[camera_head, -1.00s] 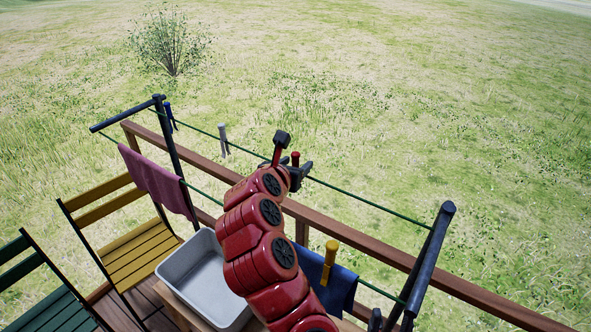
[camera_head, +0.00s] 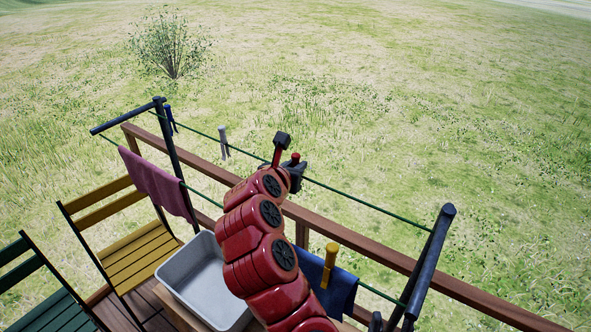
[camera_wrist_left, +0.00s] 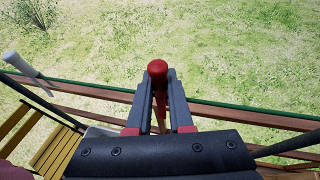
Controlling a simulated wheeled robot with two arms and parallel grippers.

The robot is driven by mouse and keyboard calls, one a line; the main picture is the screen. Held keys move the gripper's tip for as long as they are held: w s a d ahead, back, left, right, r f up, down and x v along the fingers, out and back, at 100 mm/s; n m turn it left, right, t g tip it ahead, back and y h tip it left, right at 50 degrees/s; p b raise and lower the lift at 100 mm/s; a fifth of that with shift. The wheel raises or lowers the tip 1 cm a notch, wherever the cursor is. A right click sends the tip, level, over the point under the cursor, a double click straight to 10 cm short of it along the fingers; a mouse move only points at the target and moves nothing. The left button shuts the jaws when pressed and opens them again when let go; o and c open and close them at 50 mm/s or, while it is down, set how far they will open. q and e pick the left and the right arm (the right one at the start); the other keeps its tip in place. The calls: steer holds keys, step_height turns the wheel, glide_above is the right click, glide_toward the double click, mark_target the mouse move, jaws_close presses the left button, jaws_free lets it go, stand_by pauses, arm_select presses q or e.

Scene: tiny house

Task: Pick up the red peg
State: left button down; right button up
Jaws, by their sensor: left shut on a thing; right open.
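The red peg (camera_head: 295,157) is on the rear clothesline (camera_head: 350,196), with its rounded red top showing above my left gripper (camera_head: 293,171). In the left wrist view, the red peg (camera_wrist_left: 158,70) stands between the two fingers of my left gripper (camera_wrist_left: 158,88), which is shut on it. The peg's lower part is partly hidden by the fingers. A dark tip of my right gripper (camera_head: 376,320) shows at the bottom edge, away from the peg; most of it is out of frame.
A yellow peg (camera_head: 330,257) holds a blue cloth (camera_head: 338,285) on the front line. White (camera_head: 223,140) and blue (camera_head: 169,118) pegs are to the left, with a pink cloth (camera_head: 160,185). A grey basin (camera_head: 213,290), yellow chair (camera_head: 140,262) and wooden railing (camera_head: 395,254) are near.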

arm_select(q)
step_height(320, 180, up, 8)
steer(key=b, duration=0.2)
steer(key=shift+r+b, duration=0.2)
steer(key=shift+b, duration=0.2)
steer(key=shift+r, duration=0.7)
